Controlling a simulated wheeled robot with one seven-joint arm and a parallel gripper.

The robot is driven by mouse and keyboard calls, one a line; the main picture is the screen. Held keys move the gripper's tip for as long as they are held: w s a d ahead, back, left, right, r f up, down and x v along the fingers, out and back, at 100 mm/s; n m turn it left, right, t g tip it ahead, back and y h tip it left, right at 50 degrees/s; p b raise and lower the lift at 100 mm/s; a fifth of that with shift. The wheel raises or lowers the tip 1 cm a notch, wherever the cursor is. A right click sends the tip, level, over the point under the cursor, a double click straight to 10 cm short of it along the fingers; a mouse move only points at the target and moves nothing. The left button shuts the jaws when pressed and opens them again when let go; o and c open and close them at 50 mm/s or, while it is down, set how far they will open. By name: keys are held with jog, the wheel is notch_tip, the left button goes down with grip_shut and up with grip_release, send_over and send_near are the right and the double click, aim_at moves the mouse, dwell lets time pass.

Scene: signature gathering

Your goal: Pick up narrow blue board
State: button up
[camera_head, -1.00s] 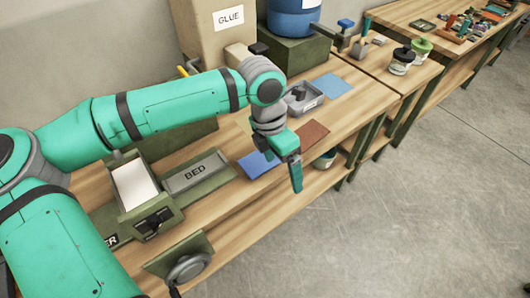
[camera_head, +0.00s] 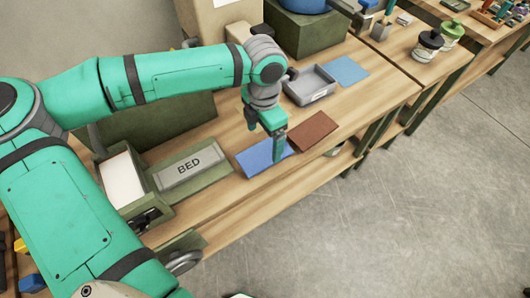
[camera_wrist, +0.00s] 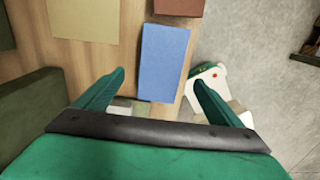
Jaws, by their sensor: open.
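The narrow blue board (camera_head: 262,157) lies flat on the wooden bench, left of a red-brown board. In the wrist view the blue board (camera_wrist: 163,63) lies ahead of and between my fingers, close to the bench's edge. My gripper (camera_head: 279,150) points down above the board in the head view and hides part of it. In the wrist view my gripper (camera_wrist: 160,82) is open, with its two fingers spread and nothing between them held. How high the fingertips are above the board I cannot tell.
The red-brown board (camera_head: 314,131) lies close on the right. A grey tray (camera_head: 310,87) and a lighter blue sheet (camera_head: 346,70) lie farther back. A green stand marked BED (camera_head: 190,168) is on the left. The bench's front edge is near.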

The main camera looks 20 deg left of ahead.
aim_at(264, 154)
jog(key=shift+s+f, duration=0.1)
jog(key=shift+f, duration=0.45)
jog(key=shift+d+f, duration=0.1)
jog(key=shift+f, duration=2.1)
jog(key=c, duration=1.2)
